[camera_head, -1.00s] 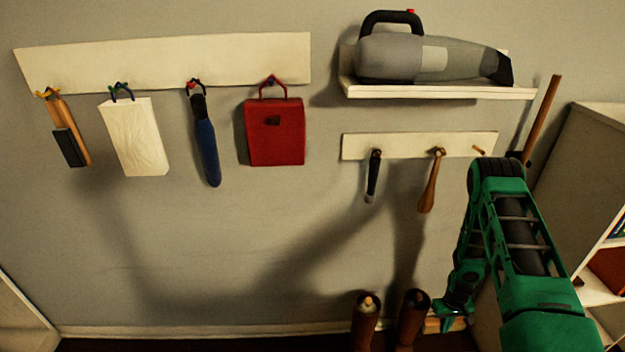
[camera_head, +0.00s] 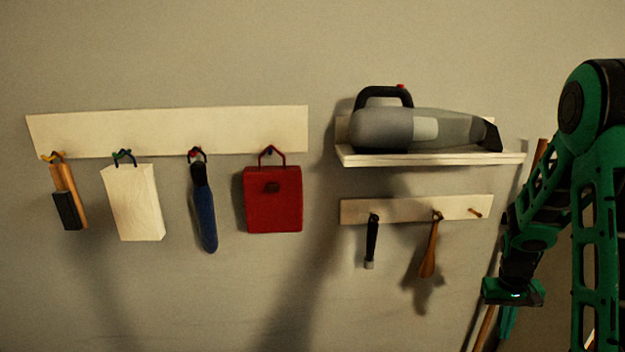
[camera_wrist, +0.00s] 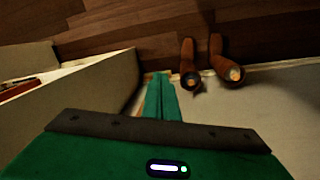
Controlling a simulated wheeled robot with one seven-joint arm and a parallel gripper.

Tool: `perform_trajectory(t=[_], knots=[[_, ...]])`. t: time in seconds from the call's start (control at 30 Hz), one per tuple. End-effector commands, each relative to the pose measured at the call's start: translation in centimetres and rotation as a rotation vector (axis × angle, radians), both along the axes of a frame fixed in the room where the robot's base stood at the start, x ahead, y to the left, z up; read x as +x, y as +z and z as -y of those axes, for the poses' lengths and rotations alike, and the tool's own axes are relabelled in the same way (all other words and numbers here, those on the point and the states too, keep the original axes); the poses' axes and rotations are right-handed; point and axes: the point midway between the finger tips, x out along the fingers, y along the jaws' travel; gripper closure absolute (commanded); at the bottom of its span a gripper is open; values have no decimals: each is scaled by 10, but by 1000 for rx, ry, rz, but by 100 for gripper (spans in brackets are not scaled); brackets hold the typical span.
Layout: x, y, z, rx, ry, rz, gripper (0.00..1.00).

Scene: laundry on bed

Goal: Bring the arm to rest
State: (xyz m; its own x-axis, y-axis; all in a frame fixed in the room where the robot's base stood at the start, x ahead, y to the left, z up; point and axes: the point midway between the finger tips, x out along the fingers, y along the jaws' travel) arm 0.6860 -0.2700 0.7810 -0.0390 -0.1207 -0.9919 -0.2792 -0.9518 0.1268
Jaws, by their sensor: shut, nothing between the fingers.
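My green arm is folded at the right side of the head view. My gripper (camera_head: 507,322) hangs downward there, in front of the wall by the right end of the lower peg rail. In the wrist view my gripper (camera_wrist: 162,80) shows its green fingers together, with nothing between them. It points down toward the floor and touches nothing that I can see.
A long peg rail (camera_head: 170,130) holds several hanging items, among them a red block (camera_head: 272,205). A handheld vacuum (camera_head: 420,127) lies on a shelf (camera_head: 430,158). A pale cabinet (camera_wrist: 95,90) is near my gripper.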

Motion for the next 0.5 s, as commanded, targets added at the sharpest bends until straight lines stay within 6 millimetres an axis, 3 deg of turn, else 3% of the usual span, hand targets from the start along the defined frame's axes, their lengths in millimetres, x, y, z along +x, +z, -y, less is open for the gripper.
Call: perform_trajectory(t=[0.03,0.2,0.5], knots=[[-9,19,-3,0,-14,9,100],[-44,69,-13,9,-61,15,100],[-118,137,-38,36,-142,27,100]])
